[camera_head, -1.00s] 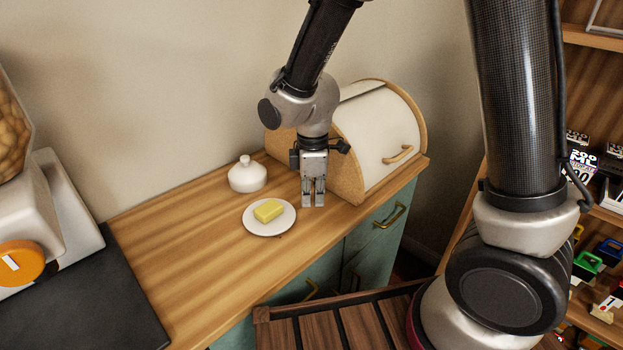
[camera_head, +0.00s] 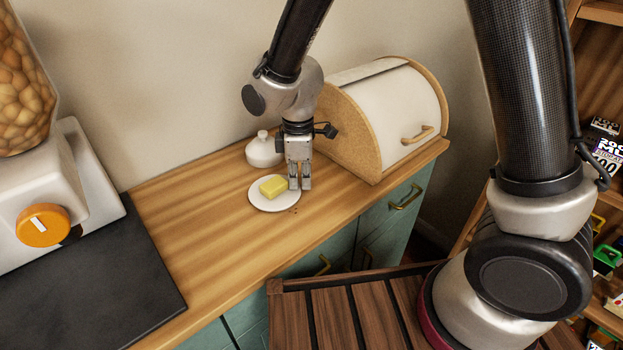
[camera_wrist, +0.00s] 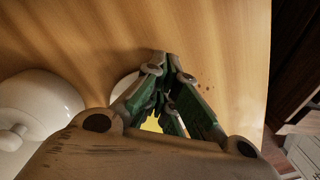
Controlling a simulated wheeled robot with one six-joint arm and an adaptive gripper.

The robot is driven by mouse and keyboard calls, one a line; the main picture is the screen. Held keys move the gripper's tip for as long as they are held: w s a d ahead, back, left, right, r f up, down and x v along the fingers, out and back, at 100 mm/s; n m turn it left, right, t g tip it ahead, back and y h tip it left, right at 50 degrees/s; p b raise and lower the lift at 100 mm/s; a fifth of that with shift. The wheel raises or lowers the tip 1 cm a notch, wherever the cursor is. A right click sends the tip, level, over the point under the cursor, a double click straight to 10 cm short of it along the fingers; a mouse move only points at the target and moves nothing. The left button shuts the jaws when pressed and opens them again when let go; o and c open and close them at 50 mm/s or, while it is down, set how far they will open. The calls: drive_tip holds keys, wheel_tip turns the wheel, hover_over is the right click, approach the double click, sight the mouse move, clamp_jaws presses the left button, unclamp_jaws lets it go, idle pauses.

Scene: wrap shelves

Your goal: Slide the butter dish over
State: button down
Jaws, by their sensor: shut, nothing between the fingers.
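The butter dish is a round white plate (camera_head: 262,205) with a yellow block of butter (camera_head: 273,186) on it, on the wooden counter. Its white knobbed lid (camera_head: 264,150) stands apart on the counter behind it. My gripper (camera_head: 300,187) points down at the right edge of the plate, shut and empty. From the head view I cannot tell for sure whether it touches the plate. In the wrist view my gripper (camera_wrist: 166,58) hides most of the plate (camera_wrist: 122,86); a bit of yellow butter (camera_wrist: 151,124) shows between the finger links, and the lid (camera_wrist: 38,105) is at left.
A bread box (camera_head: 385,110) stands on the counter just right of my gripper. A dispenser with an orange knob (camera_head: 43,226) and a dark slab (camera_head: 95,285) are at left. The wooden counter (camera_head: 205,240) left of the plate is clear. Small dark crumbs lie near the plate's right.

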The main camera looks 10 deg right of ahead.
sight(215, 193)
drive_tip(key=a, duration=0.7)
drive_tip(key=w+a, duration=0.1)
drive_tip(key=a, duration=0.6)
drive_tip(key=w+a, duration=0.1)
drive_tip(key=a, duration=0.5)
drive_tip(key=shift+w+a, duration=0.1)
drive_tip(key=shift+a, duration=0.3)
